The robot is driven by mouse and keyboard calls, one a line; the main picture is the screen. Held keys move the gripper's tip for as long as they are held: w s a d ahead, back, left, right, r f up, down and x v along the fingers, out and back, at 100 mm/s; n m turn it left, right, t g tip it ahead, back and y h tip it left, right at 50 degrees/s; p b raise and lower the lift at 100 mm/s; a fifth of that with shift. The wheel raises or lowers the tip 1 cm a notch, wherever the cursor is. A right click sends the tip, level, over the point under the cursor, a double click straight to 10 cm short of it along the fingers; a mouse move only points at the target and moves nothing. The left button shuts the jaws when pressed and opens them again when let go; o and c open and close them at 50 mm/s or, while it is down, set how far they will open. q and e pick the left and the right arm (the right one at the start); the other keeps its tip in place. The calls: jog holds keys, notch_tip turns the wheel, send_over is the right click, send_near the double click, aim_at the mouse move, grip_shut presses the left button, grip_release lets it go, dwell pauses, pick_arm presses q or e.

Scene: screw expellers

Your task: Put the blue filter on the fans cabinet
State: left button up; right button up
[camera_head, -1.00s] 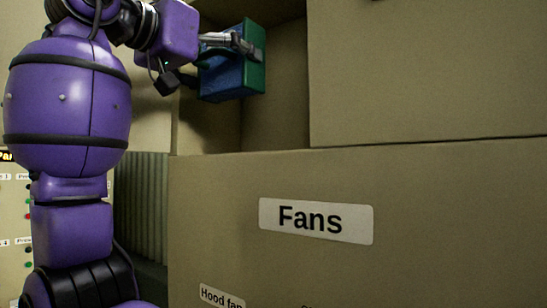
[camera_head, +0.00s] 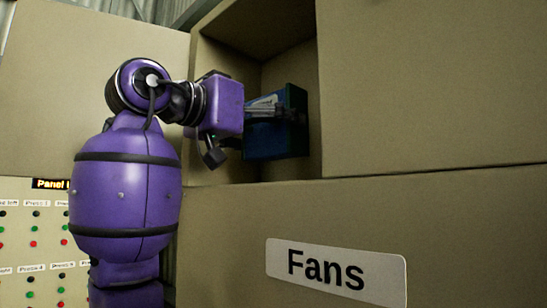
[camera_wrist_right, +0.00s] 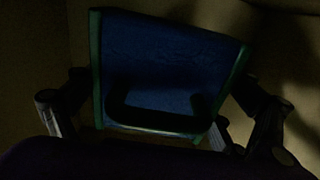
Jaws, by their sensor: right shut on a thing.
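The blue filter (camera_head: 270,142) has a blue body and a green rim. My right gripper (camera_head: 268,108) is shut on it and holds it inside the open recess of the tan fans cabinet (camera_head: 460,225). The right wrist view is dark; there the filter (camera_wrist_right: 170,60) is between the two fingers, its dark handle (camera_wrist_right: 160,115) facing the camera. I cannot tell whether the filter touches the recess floor or back. My left gripper is not in view.
A label reading "Fans" (camera_head: 335,272) is on the cabinet front below the recess. A tan panel (camera_head: 430,80) bounds the recess on the right. A panel with red, green and black buttons (camera_head: 35,230) stands at lower left.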

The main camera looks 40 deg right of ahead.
aim_at(265, 151)
notch_tip(265, 151, down, 4)
jog(key=shift+s+d+f, duration=0.1)
jog(key=shift+s, duration=0.05)
jog(key=shift+f, duration=0.25)
jog(key=shift+f, duration=0.15)
jog(key=o, duration=0.9)
